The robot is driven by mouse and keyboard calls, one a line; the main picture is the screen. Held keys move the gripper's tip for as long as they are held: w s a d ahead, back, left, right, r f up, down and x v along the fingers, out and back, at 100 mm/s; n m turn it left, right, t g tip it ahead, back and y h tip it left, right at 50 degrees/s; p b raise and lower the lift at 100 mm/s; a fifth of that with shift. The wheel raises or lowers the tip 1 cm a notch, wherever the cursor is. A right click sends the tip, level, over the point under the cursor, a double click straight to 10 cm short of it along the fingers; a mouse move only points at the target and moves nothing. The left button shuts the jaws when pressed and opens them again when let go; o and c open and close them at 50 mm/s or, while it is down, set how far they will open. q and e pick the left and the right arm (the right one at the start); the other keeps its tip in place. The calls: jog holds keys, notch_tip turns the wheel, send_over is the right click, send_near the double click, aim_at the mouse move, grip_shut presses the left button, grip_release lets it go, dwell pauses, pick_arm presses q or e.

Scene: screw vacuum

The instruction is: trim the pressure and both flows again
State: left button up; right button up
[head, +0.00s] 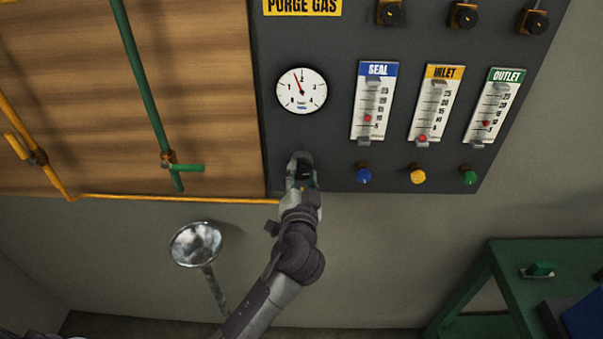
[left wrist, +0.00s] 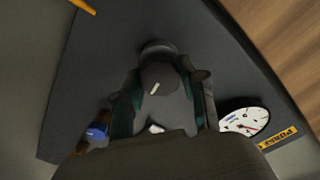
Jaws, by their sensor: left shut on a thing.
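My left gripper (head: 302,168) is at the panel's lower left, below the pressure gauge (head: 302,91). In the left wrist view its fingers are closed around a dark round knob (left wrist: 160,78) with a white mark. The gauge needle points a little left of 2. Three flow tubes stand to the right: SEAL (head: 374,100), its red float low; INLET (head: 434,104), its float near the bottom; OUTLET (head: 493,106), its float low, about the 10 mark. Below them are a blue knob (head: 364,176), a yellow knob (head: 418,176) and a green knob (head: 469,177). My right gripper is out of view.
The dark panel (head: 330,145) bears a yellow PURGE GAS sign (head: 303,6) and several dark knobs along its top. Green (head: 143,80) and yellow pipes run at the left. A metal funnel (head: 196,244) is below left; a green bench (head: 515,250) stands at lower right.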

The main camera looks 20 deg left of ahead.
pick_arm(q)
jog(key=m+p, duration=0.2)
jog(key=m, duration=0.4)
jog(key=shift+m, duration=0.4)
dwell(0.3)
jog(key=o, duration=1.1)
jog(key=shift+o, duration=0.2)
jog(key=v, duration=1.2)
